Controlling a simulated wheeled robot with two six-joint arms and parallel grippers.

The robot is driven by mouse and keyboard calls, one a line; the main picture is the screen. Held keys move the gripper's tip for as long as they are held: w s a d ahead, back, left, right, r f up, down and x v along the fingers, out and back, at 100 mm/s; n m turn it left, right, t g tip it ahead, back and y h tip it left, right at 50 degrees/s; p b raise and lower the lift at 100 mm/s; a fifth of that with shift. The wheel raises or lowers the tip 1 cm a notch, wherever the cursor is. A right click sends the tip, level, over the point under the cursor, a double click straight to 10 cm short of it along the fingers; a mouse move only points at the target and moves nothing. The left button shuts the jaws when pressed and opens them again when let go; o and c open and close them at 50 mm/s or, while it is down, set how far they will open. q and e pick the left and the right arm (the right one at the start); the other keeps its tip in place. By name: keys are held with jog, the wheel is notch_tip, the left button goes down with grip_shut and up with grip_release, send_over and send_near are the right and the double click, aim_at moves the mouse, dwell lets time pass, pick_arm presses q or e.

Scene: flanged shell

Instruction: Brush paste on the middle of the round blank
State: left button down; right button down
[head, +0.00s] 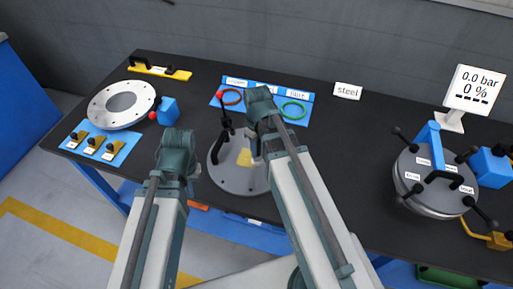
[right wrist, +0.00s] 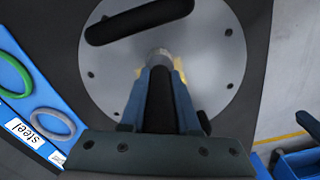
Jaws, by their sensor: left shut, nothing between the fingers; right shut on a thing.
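The round blank (head: 233,181) is a grey metal disc with small holes near its rim, lying on the black table. A black bar handle (right wrist: 140,20) stands on one side of it. A yellow patch of paste (head: 244,157) shows near its middle, and partly in the right wrist view (right wrist: 180,72). My right gripper (right wrist: 158,85) is shut on a brush (right wrist: 160,105) with a dark handle. The brush's pale tip (right wrist: 158,55) is over the yellow patch; I cannot tell whether it touches. My left gripper (head: 177,140) is shut and empty, left of the blank; its fingertips are hard to make out.
A flanged ring (head: 98,112) and a blue tray (head: 120,148) with several small parts lie at left. A clamped lidded vessel (head: 415,170) and a display (head: 474,88) stand at right.

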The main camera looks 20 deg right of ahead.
jog(key=shift+w+a+r, duration=0.1)
jog(key=shift+w+a, duration=0.4)
jog(key=shift+a, duration=0.2)
jog(key=shift+w+a, duration=0.5)
jog(key=shift+a, duration=0.15)
jog(key=shift+w+a, duration=0.1)
jog(key=shift+a, duration=0.1)
jog(key=shift+a, duration=0.1)
jog(key=shift+w+a, duration=0.55)
jog(key=shift+a, duration=0.2)
jog(key=shift+w+a, duration=0.5)
jog(key=shift+a, duration=0.2)
jog(key=shift+w+d, duration=0.35)
jog(key=shift+w, duration=0.2)
jog(key=shift+d, duration=0.1)
jog(key=shift+s, duration=0.1)
jog(key=shift+s+d, duration=0.5)
jog(key=shift+d, duration=0.3)
jog(key=shift+s+d, duration=0.5)
jog(key=shift+d, duration=0.25)
